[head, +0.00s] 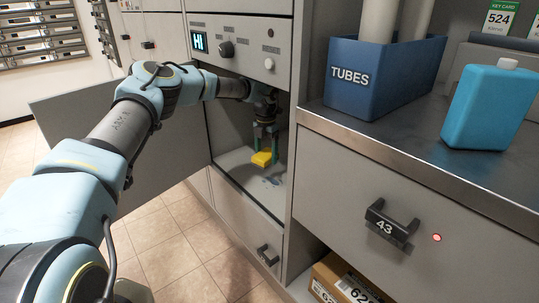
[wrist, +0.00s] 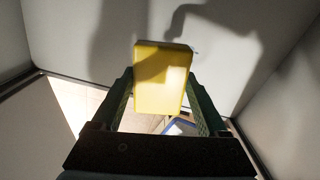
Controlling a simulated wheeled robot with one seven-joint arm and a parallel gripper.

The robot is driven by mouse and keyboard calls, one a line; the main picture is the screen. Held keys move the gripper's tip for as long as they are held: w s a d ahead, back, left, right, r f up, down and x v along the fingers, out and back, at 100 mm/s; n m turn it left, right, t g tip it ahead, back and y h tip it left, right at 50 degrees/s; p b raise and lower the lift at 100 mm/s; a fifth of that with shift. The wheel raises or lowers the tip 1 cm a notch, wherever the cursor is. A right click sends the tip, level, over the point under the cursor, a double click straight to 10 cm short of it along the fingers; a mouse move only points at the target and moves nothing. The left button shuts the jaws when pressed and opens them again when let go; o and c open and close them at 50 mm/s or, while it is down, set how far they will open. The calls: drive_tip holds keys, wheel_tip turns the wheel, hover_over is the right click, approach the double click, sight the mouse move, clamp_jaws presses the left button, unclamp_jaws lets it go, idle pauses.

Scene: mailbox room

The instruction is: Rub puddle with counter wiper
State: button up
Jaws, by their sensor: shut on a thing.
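My gripper (head: 267,148) is inside the open compartment under the display panel. It is shut on a yellow sponge-like block, the counter wiper (head: 262,159). In the wrist view the wiper (wrist: 161,90) sits between the two green fingers. A small bluish patch, which looks like the puddle (head: 273,181), lies on the pale compartment floor below and slightly right of the wiper. The wiper appears to be above the floor, apart from the patch. The puddle cannot be made out clearly in the wrist view.
The compartment's door (head: 110,135) stands open to the left, behind my arm. The compartment's side walls are close around my gripper. A counter (head: 400,135) at right holds a blue TUBES box (head: 385,85) and a blue bottle (head: 487,105). Drawer 43 (head: 395,225) is shut.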

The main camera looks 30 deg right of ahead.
drive_tip(key=b, duration=0.4)
hover_over(267, 178)
drive_tip(key=shift+w+f, duration=0.2)
drive_tip(key=shift+f, duration=2.7)
drive_tip(key=shift+f+b, duration=0.6)
drive_tip(key=shift+f, duration=0.4)
drive_tip(key=shift+r, duration=0.1)
